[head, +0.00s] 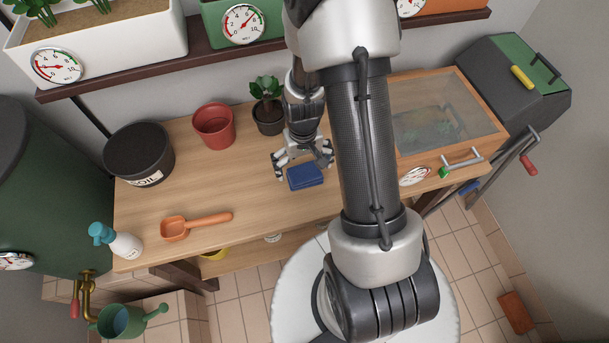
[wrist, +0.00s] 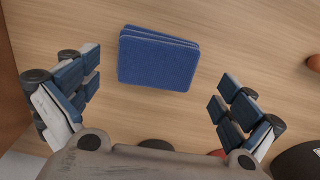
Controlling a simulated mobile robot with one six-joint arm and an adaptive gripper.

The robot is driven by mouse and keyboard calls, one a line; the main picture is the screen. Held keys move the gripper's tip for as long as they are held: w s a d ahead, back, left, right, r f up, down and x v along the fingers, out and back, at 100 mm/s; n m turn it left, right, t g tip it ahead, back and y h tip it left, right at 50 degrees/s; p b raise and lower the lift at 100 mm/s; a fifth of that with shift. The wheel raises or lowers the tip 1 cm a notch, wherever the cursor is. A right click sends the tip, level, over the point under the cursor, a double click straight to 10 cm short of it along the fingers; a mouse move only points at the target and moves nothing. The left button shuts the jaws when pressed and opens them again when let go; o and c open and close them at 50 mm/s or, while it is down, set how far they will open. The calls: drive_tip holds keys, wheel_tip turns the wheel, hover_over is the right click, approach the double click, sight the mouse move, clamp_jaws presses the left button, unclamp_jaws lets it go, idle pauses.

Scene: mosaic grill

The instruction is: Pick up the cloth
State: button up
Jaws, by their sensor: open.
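The cloth (head: 306,176) is a folded blue square lying flat on the wooden table (head: 256,216), near its front edge. In the wrist view the cloth (wrist: 158,58) lies ahead of the fingers, between their lines and a little left of centre, with its folded layers showing. My gripper (head: 302,158) is just behind the cloth in the head view, above the table. In the wrist view my gripper (wrist: 155,95) has its two fingers wide apart with nothing between them. In the head view my arm covers part of the table to the right of the cloth.
A small potted plant (head: 268,117) and a red pot (head: 213,126) stand behind. A black soil pot (head: 139,155), an orange scoop (head: 190,226) and a spray bottle (head: 117,240) are at left. A glass-topped box (head: 445,112) stands at right.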

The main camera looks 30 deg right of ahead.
sight(305, 171)
drive_tip(key=f, duration=0.2)
drive_tip(key=f+b, duration=0.1)
drive_tip(key=f, duration=0.1)
drive_tip(key=shift+s+d+f+b, duration=0.1)
drive_tip(key=shift+d+f+b, duration=0.1)
drive_tip(key=shift+f+b, duration=0.1)
drive_tip(key=shift+r, duration=0.1)
drive_tip(key=c, duration=0.9)
drive_tip(key=shift+r, duration=0.1)
wheel_tip(305, 171, up, 20)
drive_tip(key=p, duration=0.6)
